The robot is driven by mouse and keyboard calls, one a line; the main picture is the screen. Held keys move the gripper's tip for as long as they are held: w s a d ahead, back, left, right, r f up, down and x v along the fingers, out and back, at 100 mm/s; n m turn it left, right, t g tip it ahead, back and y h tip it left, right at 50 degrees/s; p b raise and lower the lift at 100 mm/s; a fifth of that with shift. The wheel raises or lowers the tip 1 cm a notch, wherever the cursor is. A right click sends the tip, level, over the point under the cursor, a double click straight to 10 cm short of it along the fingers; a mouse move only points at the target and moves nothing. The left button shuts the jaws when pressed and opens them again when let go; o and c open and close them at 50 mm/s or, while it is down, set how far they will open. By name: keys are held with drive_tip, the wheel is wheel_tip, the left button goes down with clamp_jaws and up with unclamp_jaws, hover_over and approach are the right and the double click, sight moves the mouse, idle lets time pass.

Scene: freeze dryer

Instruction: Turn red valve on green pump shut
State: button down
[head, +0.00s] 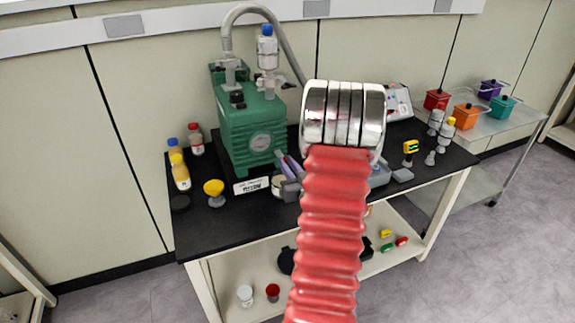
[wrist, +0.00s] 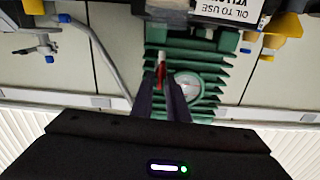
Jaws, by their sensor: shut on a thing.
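The green pump (head: 245,125) stands on the black table top in the head view, its round gauge facing front. It also shows inverted in the wrist view (wrist: 212,58), with the gauge (wrist: 187,84) right of my fingers. The red valve (wrist: 161,71) is a small red piece with a pale end, between the tips of my two dark fingers. My gripper (wrist: 161,84) is shut on it, at the front of the pump. In the head view my gripper (head: 288,172) is at the pump's lower right, where the valve is hidden.
A grey hose (head: 285,45) arches from the pump's top. Coloured pots (head: 467,118) sit on a side cart. The foreground hides the table's middle.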

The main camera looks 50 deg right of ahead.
drive_tip(key=shift+m, duration=0.3)
drive_tip(key=shift+s+d+f+m, duration=0.15)
drive_tip(key=shift+f+m, duration=0.05)
drive_tip(key=shift+m, duration=2.65)
drive_tip(key=shift+s+d+f+m, duration=0.1)
drive_tip(key=shift+d+f+m, duration=0.15)
drive_tip(key=shift+m, duration=2.55)
drive_tip(key=shift+s+d+f+m, duration=0.1)
drive_tip(key=shift+s+f+m, duration=0.1)
drive_tip(key=shift+m, duration=2.65)
drive_tip(key=c, duration=2)
unclamp_jaws()
drive_tip(key=shift+f, duration=0.1)
drive_tip(key=shift+c, duration=0.2)
drive_tip(key=shift+o, duration=0.6)
drive_tip(key=shift+w, duration=0.1)
drive_tip(key=shift+a, duration=0.1)
drive_tip(key=v, duration=1.3)
drive_tip(key=shift+s, duration=0.35)
